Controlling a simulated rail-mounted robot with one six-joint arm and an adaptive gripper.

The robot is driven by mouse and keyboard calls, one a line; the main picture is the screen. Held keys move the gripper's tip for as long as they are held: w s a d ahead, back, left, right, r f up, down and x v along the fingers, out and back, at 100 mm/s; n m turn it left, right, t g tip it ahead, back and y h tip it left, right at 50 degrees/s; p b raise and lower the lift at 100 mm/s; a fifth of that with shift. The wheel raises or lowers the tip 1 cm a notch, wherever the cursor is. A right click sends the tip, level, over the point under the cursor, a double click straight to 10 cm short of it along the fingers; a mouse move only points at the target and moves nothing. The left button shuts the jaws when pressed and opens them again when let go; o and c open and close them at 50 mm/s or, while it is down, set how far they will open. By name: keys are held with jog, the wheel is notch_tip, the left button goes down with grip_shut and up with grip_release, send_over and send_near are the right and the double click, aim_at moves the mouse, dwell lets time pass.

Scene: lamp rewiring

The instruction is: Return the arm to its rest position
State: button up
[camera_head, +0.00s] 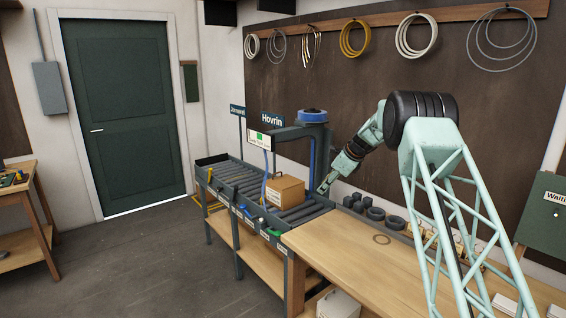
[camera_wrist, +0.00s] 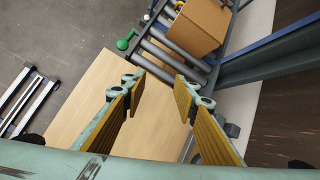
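My arm reaches over the wooden bench from the right in the head view. My gripper (camera_head: 323,187) hangs past the near end of the roller conveyor, above the bench edge. In the wrist view my gripper (camera_wrist: 160,85) has its two yellow-padded fingers apart, with nothing between them. Below them lie the bare wooden bench top (camera_wrist: 85,100) and the end of the conveyor. In the head view the fingertips are small, and I cannot tell the exact gap to the conveyor frame.
A cardboard box (camera_head: 285,191) sits on the roller conveyor (camera_head: 240,181), left of my gripper; it also shows in the wrist view (camera_wrist: 200,25). A dark gantry post (camera_head: 319,150) stands close by. Dark round parts (camera_head: 375,213) lie along the bench's back. The bench top (camera_head: 345,255) is mostly clear.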

jog(key=s+a+r+n+h+b, duration=0.1)
jog(key=s+r+n, duration=0.3)
jog(key=s+r, duration=0.75)
jog(key=s+r+n+g, duration=0.1)
jog(key=s+r+n, duration=0.4)
jog(key=s, duration=1.2)
jog(key=s+a+r+n+h+b, duration=0.1)
jog(key=s+r+n, duration=0.2)
jog(key=s+r, duration=0.9)
jog(key=s+d+f+n+h+b, duration=0.15)
jog(key=s+n, duration=0.45)
jog(key=s, duration=2.1)
jog(key=s+d+f+n, duration=0.1)
jog(key=s+f, duration=0.3)
jog(key=s, duration=0.8)
jog(key=s+d+f+n, duration=0.1)
jog(key=s+f+n, duration=0.3)
jog(key=s, duration=0.7)
jog(key=shift+s+d+f+g+h+b, duration=0.15)
jog(key=shift+s+f+g+h+b, duration=0.2)
jog(key=shift+h, duration=0.1)
